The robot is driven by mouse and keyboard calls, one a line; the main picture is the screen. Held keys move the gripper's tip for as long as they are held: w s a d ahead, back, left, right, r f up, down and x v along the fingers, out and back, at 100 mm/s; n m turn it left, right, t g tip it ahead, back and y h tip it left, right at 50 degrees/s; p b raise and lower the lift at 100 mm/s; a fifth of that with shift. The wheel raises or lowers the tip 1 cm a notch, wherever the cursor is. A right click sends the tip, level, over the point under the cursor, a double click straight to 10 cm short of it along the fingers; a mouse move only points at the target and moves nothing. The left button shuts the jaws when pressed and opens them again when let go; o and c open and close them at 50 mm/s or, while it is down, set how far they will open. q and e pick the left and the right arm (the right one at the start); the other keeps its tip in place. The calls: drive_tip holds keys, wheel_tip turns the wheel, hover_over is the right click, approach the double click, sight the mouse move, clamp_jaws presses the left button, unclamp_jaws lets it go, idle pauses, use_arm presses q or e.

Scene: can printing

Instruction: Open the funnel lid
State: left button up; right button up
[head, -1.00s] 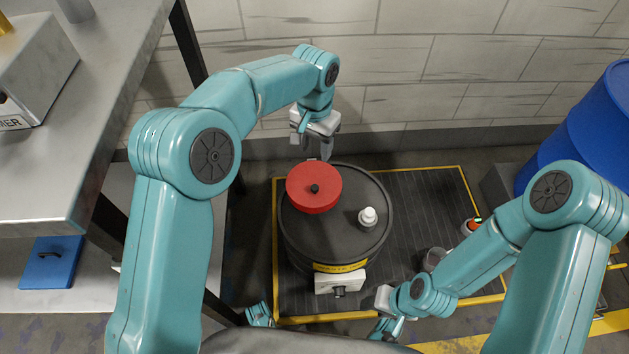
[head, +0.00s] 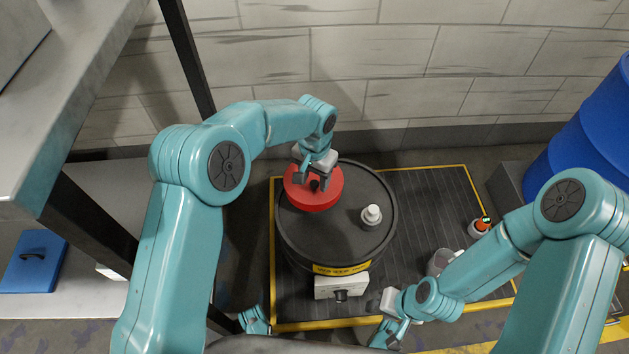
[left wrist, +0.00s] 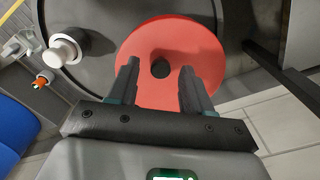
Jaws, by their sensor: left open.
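The red funnel lid (head: 318,198) lies flat on top of the dark drum (head: 350,250), with a small black knob at its middle. In the left wrist view the lid (left wrist: 203,52) is seen closely, and its black knob (left wrist: 160,69) shows between the fingers. My left gripper (head: 314,183) is over the lid, open, with its fingers on either side of the knob; whether they touch it cannot be told. It also shows in the left wrist view (left wrist: 159,80). My right gripper (head: 392,334) is low at the front, beside the drum's front right, and its jaws are too small to judge.
A white cap (head: 371,215) stands on the drum, right of the lid. A white valve box (head: 341,286) is on the drum's front. A blue barrel (head: 585,135) stands at right. A small orange and white item (head: 480,226) is on the dark platform (head: 430,195). A steel table edge is at left.

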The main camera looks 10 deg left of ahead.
use_arm(q)
drive_tip(key=shift+f, duration=0.3)
use_arm(e)
drive_tip(key=shift+f, duration=0.1)
use_arm(q)
clamp_jaws()
drive_tip(key=shift+r, duration=0.15)
